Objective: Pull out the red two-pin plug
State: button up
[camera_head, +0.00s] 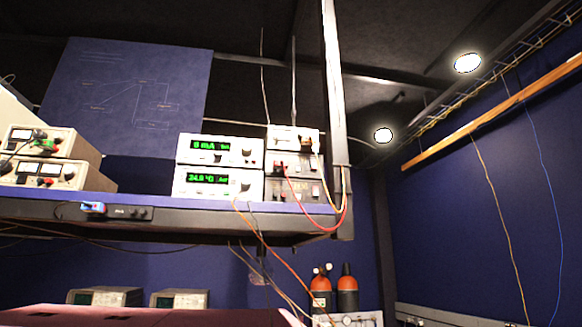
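No plug can be made out clearly as a red two-pin plug. A small blue and pale piece with a reddish end (93,208) sits at a dark strip (130,212) on the shelf's front edge. My gripper is not in view.
The blue-edged shelf (60,199) also holds two green-display instruments (218,150) and several metered boxes (45,172) at left. Orange leads (268,245) hang below. A pale upright post (334,90) stands at the shelf's right end.

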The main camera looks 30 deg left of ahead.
aim_at(278, 165)
jog(key=u, duration=0.05)
jog(key=k, duration=0.7)
jog(key=u, duration=0.7)
jog(key=i, duration=0.5)
